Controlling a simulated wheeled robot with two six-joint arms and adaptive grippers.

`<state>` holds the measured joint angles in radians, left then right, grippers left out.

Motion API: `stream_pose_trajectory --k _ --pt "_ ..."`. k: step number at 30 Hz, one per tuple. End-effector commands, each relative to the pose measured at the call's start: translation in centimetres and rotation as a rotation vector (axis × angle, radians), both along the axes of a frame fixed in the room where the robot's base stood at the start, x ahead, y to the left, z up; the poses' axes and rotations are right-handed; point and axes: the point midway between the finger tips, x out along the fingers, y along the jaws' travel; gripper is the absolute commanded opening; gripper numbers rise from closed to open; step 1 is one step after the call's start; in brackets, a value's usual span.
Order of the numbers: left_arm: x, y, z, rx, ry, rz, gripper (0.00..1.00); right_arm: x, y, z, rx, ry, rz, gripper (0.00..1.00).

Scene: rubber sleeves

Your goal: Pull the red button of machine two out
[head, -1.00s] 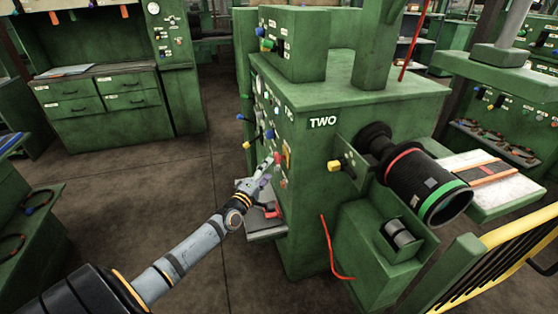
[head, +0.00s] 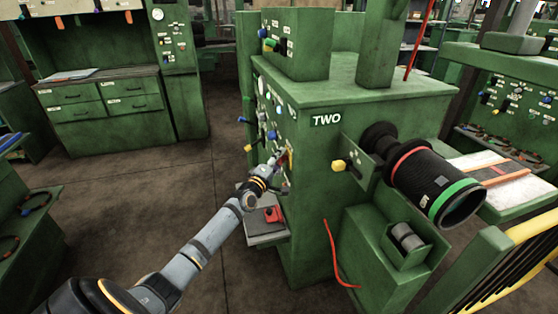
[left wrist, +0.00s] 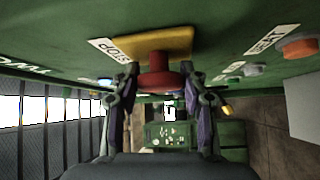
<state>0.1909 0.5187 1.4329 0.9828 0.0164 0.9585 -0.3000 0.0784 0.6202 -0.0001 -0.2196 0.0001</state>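Machine two (head: 345,180) is a green machine with a "TWO" label (head: 326,119). Its red button (left wrist: 160,80) sits on a yellow plate (left wrist: 152,47) beside a "STOP" label in the left wrist view. My left gripper (left wrist: 161,72) is at the button, one finger on each side of it. The fingers look spread around the button; whether they touch its sides is hard to tell. In the head view my left gripper (head: 275,164) reaches the machine's left face and mostly hides the button. My right gripper is not in view.
An orange button (left wrist: 300,48) by a "HEAT" label and other controls share the panel. A yellow-tipped lever (head: 249,147) sticks out near my gripper. Below is a grey shelf (head: 262,238) with a red object (head: 272,214). The floor (head: 150,190) to the left is open.

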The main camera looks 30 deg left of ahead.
Motion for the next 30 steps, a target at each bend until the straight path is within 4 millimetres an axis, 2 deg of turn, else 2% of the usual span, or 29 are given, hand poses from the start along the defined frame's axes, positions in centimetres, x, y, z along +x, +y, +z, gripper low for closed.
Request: stream_pose_trajectory --k 1,6,7,12,18,24,25,30 --pt "0.0 0.0 0.0 0.0 0.0 0.0 0.25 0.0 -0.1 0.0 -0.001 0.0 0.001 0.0" --pt "0.0 0.0 0.0 0.0 0.0 0.0 0.02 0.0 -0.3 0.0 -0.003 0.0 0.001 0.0" --pt "0.0 0.0 0.0 0.0 0.0 0.0 0.0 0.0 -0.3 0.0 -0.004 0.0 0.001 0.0" --pt "-0.1 0.1 0.0 0.001 0.001 0.0 0.0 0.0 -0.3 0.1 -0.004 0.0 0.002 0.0" --pt "-1.5 1.3 -0.1 0.003 0.002 0.001 0.0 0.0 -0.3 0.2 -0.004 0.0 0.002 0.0" --pt "-1.4 1.2 -0.1 0.002 0.001 0.001 0.0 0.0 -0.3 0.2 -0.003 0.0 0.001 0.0" --pt "-1.4 1.3 -0.1 0.001 0.001 0.001 0.47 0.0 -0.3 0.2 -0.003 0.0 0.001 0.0" --pt "-1.4 1.2 -0.1 0.001 0.001 0.001 0.67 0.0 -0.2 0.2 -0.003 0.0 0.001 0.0"
